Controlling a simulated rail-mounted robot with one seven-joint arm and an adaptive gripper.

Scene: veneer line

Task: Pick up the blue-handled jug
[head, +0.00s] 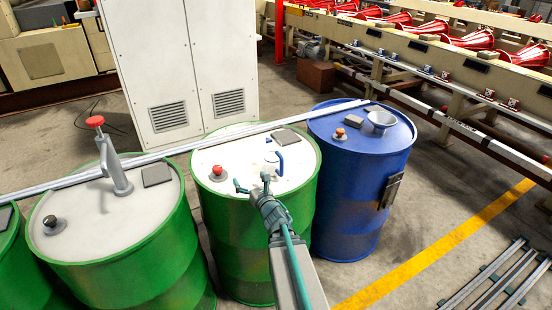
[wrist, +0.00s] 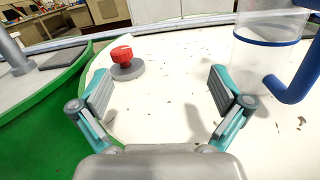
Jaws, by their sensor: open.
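The blue-handled jug is a clear vessel with blue bands and a blue handle (head: 281,161). It stands on the white top of the middle green drum (head: 232,165). In the wrist view the clear jug body (wrist: 262,52) is upper right, with its top cut off and the handle towards the right edge. My gripper (head: 251,183) is open and empty, low over the same drum top, on the near side of the jug. In the wrist view my gripper (wrist: 158,84) has nothing between its fingers; the jug stands beyond and right of the right finger.
A red-capped bung (wrist: 124,62) stands ahead, nearer the left finger. A dark flat block (head: 287,137) lies behind the jug. Metal rails (head: 200,141) run along the drums' back. A pump drum (head: 110,215) stands left, a blue drum (head: 350,190) with a funnel (head: 380,121) right.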

